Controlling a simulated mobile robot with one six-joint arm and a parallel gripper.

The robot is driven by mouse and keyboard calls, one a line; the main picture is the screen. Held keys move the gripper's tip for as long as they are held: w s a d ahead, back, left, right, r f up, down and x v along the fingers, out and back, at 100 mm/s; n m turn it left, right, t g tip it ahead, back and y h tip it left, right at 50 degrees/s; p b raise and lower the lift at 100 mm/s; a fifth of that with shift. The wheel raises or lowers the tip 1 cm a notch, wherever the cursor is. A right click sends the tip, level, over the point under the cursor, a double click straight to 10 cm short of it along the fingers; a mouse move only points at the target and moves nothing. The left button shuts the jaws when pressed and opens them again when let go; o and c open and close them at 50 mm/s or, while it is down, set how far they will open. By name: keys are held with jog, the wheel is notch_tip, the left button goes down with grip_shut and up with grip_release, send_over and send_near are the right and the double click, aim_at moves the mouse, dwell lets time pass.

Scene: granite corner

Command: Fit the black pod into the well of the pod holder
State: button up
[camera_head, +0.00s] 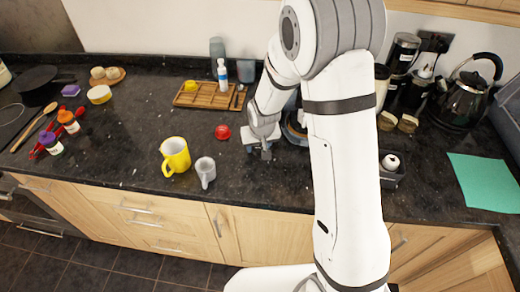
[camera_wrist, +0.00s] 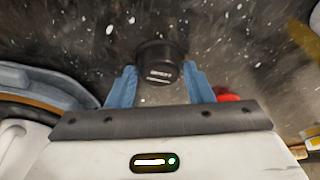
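A dark pod (camera_wrist: 158,62) with pale lettering on its face is between the two blue fingers of my gripper (camera_wrist: 159,75) in the wrist view. The fingers appear to touch it on both sides near their tips. In the head view my gripper (camera_head: 265,153) is low over the dark counter, right of the grey mug. The pod is hard to make out there. I cannot identify the pod holder or its well with certainty. A black open box (camera_head: 392,178) with a white round-topped object stands right of my arm.
A yellow mug (camera_head: 175,156), a grey mug (camera_head: 205,170) and a red item (camera_head: 222,132) stand left of my gripper. A wooden tray (camera_head: 205,97) lies behind. A blue-rimmed round object (camera_wrist: 45,85) is close beside it. Counter front of the gripper is clear.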

jog(key=c, duration=0.6)
jog(key=shift+r, duration=0.1)
